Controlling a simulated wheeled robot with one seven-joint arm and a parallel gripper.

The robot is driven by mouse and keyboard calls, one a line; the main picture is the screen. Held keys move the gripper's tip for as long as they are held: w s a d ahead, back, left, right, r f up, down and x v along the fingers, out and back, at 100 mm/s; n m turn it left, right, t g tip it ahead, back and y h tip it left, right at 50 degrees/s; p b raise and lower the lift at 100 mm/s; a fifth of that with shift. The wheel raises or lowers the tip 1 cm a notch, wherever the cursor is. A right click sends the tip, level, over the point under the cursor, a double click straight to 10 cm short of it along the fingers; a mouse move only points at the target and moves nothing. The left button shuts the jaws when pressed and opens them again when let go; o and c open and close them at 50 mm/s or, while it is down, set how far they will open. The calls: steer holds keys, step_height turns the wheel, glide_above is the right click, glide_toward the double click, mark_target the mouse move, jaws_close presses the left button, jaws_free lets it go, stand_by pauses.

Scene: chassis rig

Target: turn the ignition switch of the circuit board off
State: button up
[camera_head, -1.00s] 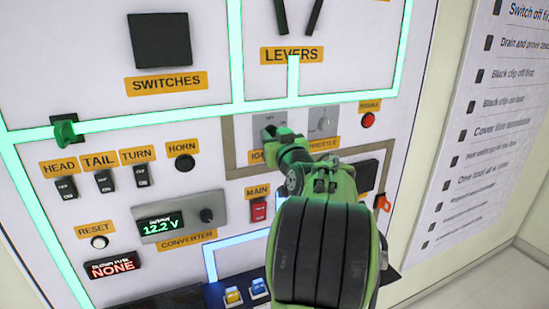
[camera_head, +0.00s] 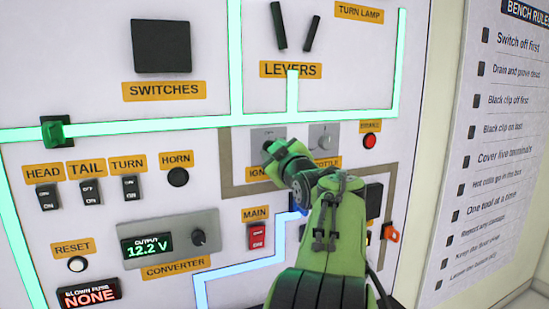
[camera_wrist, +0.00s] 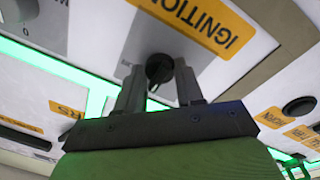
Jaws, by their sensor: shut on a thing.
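The ignition switch is a round black knob (camera_wrist: 159,67) on a grey plate, seen in the wrist view beside the yellow IGNITION label (camera_wrist: 205,22). My gripper (camera_wrist: 160,86) has one finger on each side of this knob and is shut on it. In the head view my green gripper (camera_head: 272,150) reaches the grey plate (camera_head: 262,133) above the partly covered ignition label (camera_head: 258,173). The knob is hidden there by the gripper. The knob's exact setting cannot be read.
The throttle plate (camera_head: 323,137) sits close to the right, with a red button (camera_head: 369,141) beyond it. The red MAIN switch (camera_head: 257,236) and the converter (camera_head: 170,247) are below left. An orange part (camera_head: 390,233) is at lower right. Levers (camera_head: 279,25) stick out above.

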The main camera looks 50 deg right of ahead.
stand_by(0.4)
steer(key=o, duration=1)
steer(key=shift+o, duration=0.2)
steer(key=shift+s, duration=0.1)
steer(key=b+v, duration=0.2)
steer(key=v, duration=1.3)
steer(key=shift+s+a+b, duration=0.25)
steer(key=shift+a+b, duration=0.05)
steer(key=shift+w, duration=0.1)
